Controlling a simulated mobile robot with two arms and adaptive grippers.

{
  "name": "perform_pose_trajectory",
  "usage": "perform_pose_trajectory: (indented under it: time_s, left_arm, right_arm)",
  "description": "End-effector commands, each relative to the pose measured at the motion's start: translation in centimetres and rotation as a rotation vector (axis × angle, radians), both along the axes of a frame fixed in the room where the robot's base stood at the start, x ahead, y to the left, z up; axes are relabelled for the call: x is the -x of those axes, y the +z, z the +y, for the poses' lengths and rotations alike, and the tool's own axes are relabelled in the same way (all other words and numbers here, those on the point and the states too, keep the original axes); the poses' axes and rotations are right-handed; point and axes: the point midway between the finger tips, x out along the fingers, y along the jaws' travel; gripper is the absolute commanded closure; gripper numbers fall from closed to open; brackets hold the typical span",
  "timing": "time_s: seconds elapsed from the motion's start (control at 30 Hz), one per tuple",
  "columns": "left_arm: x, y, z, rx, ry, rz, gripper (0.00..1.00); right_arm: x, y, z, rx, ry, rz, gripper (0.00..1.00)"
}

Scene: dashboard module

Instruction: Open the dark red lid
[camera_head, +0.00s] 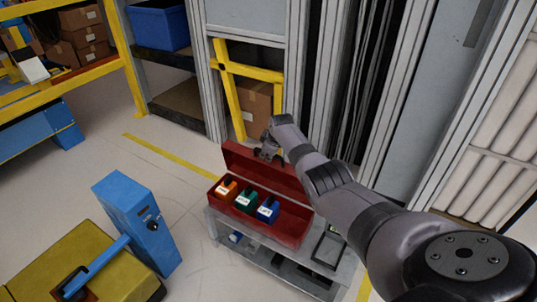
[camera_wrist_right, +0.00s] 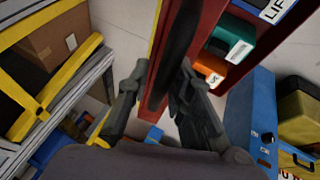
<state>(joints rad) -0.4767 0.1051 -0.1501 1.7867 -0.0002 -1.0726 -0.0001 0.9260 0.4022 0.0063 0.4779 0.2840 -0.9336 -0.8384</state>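The dark red lid (camera_head: 275,172) stands raised along the back of the red toolbox (camera_head: 290,226) in the head view, and the toolbox's inside is exposed. My right gripper (camera_head: 267,153) is at the lid's upper edge, near its left part. In the right wrist view, the fingers of my right gripper (camera_wrist_right: 162,75) are spread, one on each side of the lid's edge (camera_wrist_right: 158,62). A gap shows between them, and firm contact with the lid cannot be made out. My left gripper is not in view.
Orange (camera_head: 226,188), green (camera_head: 246,199) and blue (camera_head: 268,209) labelled items sit in the toolbox. It rests on a grey cart (camera_head: 222,228). A blue case (camera_head: 137,222) and a yellow box (camera_head: 85,265) stand at left. Shelving with a cardboard box (camera_head: 254,105) is behind.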

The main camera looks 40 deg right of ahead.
Motion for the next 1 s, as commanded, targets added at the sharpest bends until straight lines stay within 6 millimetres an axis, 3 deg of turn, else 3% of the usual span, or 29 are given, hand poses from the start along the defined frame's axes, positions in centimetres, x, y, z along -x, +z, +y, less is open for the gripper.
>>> perform_pose_trajectory:
  time_s: [0.17, 0.57, 1.0]
  left_arm:
    - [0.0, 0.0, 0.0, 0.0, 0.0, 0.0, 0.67]
    - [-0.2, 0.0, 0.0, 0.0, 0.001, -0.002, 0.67]
    - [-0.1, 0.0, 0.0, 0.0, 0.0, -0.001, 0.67]
  right_arm:
    - [0.1, -0.1, 0.0, -0.001, 0.001, 0.003, 0.67]
    - [0.2, 0.1, 0.1, -0.001, 0.001, 0.004, 0.67]
    - [2.2, 3.8, 0.6, 0.001, 0.001, 0.002, 0.67]
